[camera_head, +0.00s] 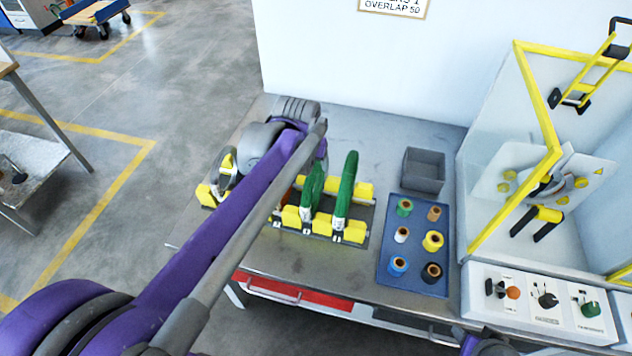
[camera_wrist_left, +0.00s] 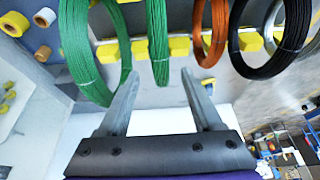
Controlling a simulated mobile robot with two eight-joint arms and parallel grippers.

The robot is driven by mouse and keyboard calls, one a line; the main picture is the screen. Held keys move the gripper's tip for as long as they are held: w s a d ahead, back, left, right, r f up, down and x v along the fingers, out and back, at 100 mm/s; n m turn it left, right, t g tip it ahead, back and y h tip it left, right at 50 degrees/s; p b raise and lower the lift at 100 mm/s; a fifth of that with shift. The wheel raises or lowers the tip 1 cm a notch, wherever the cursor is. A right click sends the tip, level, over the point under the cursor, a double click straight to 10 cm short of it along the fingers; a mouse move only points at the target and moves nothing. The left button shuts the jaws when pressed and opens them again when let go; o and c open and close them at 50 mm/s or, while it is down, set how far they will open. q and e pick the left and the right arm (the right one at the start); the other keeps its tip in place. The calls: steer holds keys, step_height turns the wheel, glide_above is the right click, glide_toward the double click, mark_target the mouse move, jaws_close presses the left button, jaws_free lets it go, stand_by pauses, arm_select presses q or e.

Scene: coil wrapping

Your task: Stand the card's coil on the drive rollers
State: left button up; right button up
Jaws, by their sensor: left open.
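My left arm covers much of the rack's middle. In the left wrist view, two green coils (camera_wrist_left: 158,40), an orange coil (camera_wrist_left: 198,35) and a black coil (camera_wrist_left: 296,30) hang across the top. My left gripper (camera_wrist_left: 160,85) is open and empty, its fingertips near the rack. The card (camera_head: 393,8) on the wall is cut off; "OVERLAP 50" is readable. The wrapping machine's yellow roller (camera_head: 548,214) shows inside its yellow-edged enclosure.
A blue tray (camera_head: 413,275) of tape rolls and a grey bin (camera_head: 423,170) stand between rack and machine. A control panel (camera_head: 540,303) with knobs fronts the machine. A red drawer (camera_head: 290,293) is below the table. The table behind the rack is clear.

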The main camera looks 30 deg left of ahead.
mark_target(314, 166)
arm_select(q)
steer(key=x, duration=0.3)
steer(key=shift+w, duration=0.2)
steer(key=x, duration=0.4)
steer(key=shift+w+a+f, duration=0.15)
steer(key=shift+f, duration=0.2)
steer(key=shift+c, duration=0.3)
jaws_close()
stand_by(0.5)
